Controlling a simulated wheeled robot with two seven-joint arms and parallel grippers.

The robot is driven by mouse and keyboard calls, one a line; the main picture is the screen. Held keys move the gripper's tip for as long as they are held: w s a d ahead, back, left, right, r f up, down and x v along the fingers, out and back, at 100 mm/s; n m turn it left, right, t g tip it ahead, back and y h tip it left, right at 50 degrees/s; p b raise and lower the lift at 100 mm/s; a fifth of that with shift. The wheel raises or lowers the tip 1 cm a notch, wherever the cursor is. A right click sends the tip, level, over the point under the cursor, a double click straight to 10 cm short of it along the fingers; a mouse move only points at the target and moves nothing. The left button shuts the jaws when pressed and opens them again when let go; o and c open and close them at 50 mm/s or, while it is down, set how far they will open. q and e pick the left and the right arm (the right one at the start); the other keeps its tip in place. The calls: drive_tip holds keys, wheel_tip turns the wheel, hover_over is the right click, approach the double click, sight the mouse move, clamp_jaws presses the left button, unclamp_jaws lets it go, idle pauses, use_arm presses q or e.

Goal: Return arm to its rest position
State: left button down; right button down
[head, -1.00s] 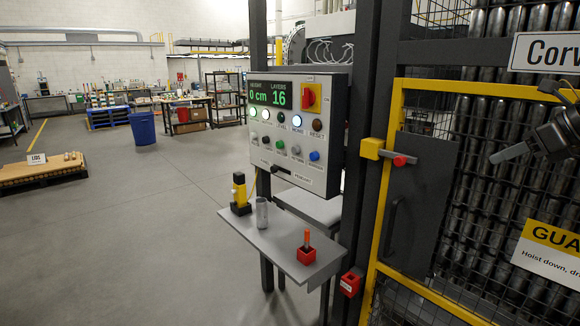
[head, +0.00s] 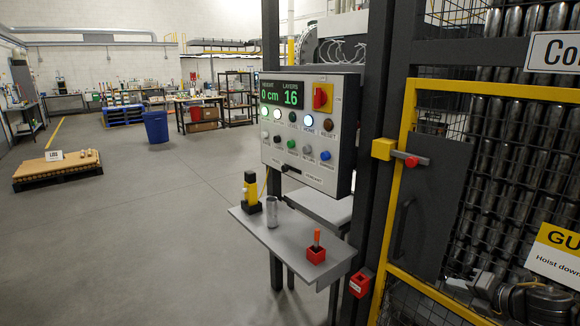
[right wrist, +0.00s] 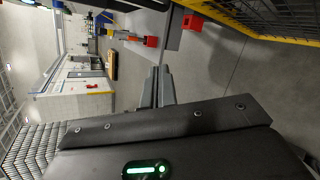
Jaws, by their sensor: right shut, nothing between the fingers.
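My right gripper (head: 455,285) is low at the right edge of the head view, in front of the mesh guard, with part of my arm behind it. In the right wrist view its two grey fingers (right wrist: 158,87) lie together, shut and empty, clear of any object. My left gripper is in neither view. The control panel (head: 310,125) reads 0 cm and 16 layers and has several lit buttons. A silver can (head: 271,212) stands upright on the grey shelf (head: 268,232) below it.
The yellow-framed guard gate (head: 398,225) and mesh fill the right side. On the shelf are a yellow-black device (head: 251,192) and a red holder (head: 316,254) with an orange-handled tool. A pallet (head: 58,172) and a blue bin (head: 156,127) stand far left. The floor between is open.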

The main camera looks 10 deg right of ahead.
drive_tip(key=s+a+f+m+h, duration=0.1)
drive_tip(key=s+a+f+m, duration=0.2)
drive_tip(key=f+m, duration=0.15)
drive_tip(key=s+a+f+m+h, duration=0.1)
drive_tip(key=s+a+f+m, duration=0.15)
drive_tip(key=f, duration=0.25)
drive_tip(key=s+a+f+m+g, duration=0.4)
drive_tip(key=s+a+f+m, duration=0.2)
drive_tip(key=s+a+m, duration=0.45)
drive_tip(key=s+a+f+m+g, duration=0.5)
drive_tip(key=s+a+f+m, duration=0.25)
drive_tip(key=s, duration=0.55)
wheel_tip(320, 180, down, 27)
drive_tip(key=s+g+b, duration=0.1)
drive_tip(key=s+b, duration=0.1)
drive_tip(key=s+d+f+g+h+b, duration=0.1)
drive_tip(key=s+d+f+b, duration=0.1)
drive_tip(key=s+f, duration=1.3)
drive_tip(key=shift+s+d+f, duration=0.25)
drive_tip(key=shift+s+f, duration=0.05)
drive_tip(key=shift+f, duration=0.6)
